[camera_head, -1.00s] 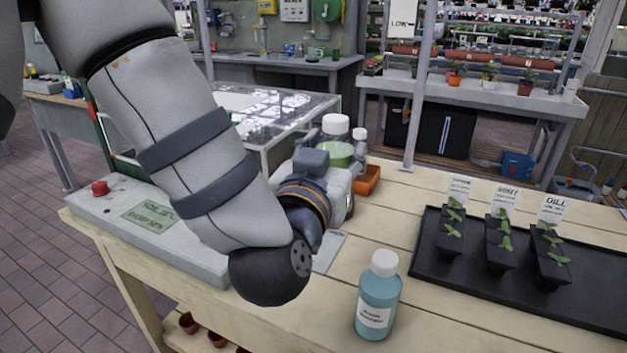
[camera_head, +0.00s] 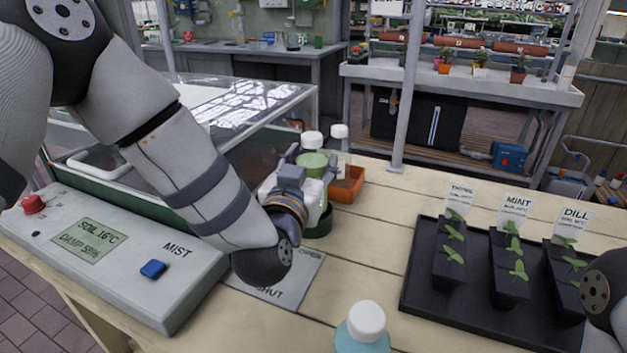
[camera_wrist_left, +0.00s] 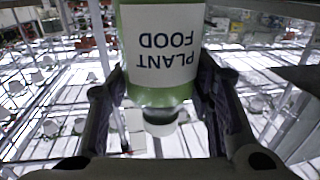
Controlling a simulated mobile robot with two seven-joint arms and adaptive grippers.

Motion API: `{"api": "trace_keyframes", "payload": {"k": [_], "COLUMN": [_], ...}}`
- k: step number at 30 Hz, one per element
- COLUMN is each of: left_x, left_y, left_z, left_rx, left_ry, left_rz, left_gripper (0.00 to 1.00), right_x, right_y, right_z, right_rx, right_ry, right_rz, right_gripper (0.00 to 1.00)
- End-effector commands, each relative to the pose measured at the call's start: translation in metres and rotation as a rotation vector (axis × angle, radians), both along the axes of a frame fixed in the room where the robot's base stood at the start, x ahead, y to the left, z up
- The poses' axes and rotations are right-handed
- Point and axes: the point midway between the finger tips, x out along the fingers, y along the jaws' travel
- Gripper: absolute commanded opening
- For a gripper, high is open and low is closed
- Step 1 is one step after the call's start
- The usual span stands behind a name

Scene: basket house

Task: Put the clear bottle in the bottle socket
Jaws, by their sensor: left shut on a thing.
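My left gripper (camera_head: 300,190) is shut on a bottle of green liquid (camera_head: 313,163) with a white cap, held upright. In the left wrist view the bottle (camera_wrist_left: 160,50) reads "PLANT FOOD" and sits between the two fingers (camera_wrist_left: 165,105). A dark green round holder (camera_head: 321,226), perhaps the socket, shows below it; my gripper hides most of it, so I cannot tell whether the bottle is inside. A clear bottle (camera_head: 340,146) with a white cap stands just behind to the right. My right gripper is out of view.
An orange tray (camera_head: 347,190) is right of the held bottle. A blue bottle (camera_head: 364,335) stands at the near edge. A black seedling tray (camera_head: 425,280) fills the right.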

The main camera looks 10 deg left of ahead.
Motion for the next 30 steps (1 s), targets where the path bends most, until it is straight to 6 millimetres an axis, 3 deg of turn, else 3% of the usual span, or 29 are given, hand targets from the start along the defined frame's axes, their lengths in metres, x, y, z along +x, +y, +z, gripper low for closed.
{"api": "trace_keyframes", "payload": {"k": [7,17,18,20,21,30], "left_x": [0.007,0.007,0.007,0.007,0.007,0.007], "left_y": [0.001,0.001,0.001,0.001,0.001,0.001], "left_z": [-0.038,-0.037,-0.039,-0.038,-0.038,-0.036], "left_rx": [0.001,0.001,0.001,0.001,0.001,0.0], "left_ry": [-0.001,-0.008,-0.006,-0.006,-0.007,-0.007], "left_rz": [-0.001,0.0,0.0,0.0,0.0,0.0], "left_gripper": [0.09,0.09,0.5,0.63,0.68,0.68], "right_x": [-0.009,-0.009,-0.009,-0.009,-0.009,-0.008], "right_y": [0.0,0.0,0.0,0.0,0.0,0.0], "right_z": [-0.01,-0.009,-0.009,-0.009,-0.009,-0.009], "right_rx": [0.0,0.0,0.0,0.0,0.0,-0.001], "right_ry": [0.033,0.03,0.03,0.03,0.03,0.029], "right_rz": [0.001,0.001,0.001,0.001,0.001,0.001], "right_gripper": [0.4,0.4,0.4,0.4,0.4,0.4]}}
